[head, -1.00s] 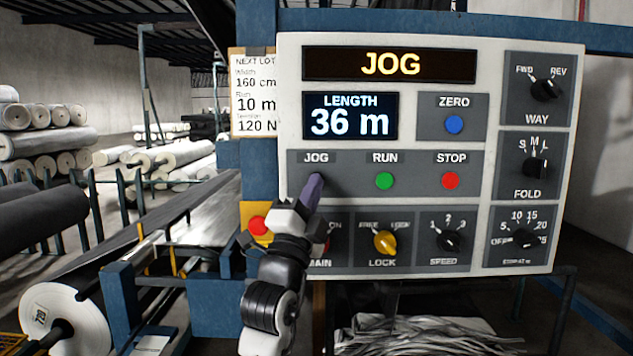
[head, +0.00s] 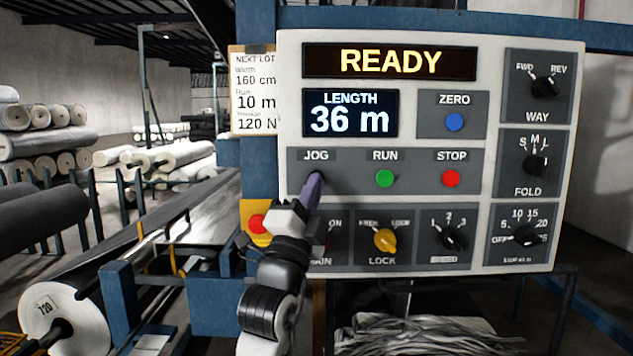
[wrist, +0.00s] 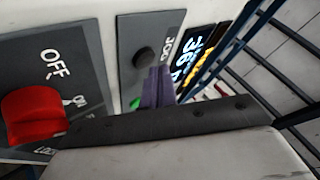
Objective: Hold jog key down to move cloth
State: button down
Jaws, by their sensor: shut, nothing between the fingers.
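The control panel (head: 290,100) faces me, with the JOG key at the left of its middle row. In the wrist view the JOG key (wrist: 143,57) is a round dark button. My gripper (head: 315,186) is shut and empty, its purple fingertips at the key and covering most of it in the head view. In the wrist view the fingertips (wrist: 158,72) are beside the key; I cannot tell if they touch it. The upper display (head: 390,61) reads READY. The length display (head: 350,115) reads 36 m. Cloth (head: 205,220) lies on the machine at left.
A green RUN button (head: 384,178) and a red STOP button (head: 451,179) are right of JOG. A yellow LOCK knob (head: 384,241) is below. A red button on a yellow plate (head: 257,224) is close left of my arm. A lot card (head: 254,92) hangs left.

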jog(key=shift+s, duration=0.15)
jog(key=s, duration=0.5)
jog(key=shift+b, duration=0.4)
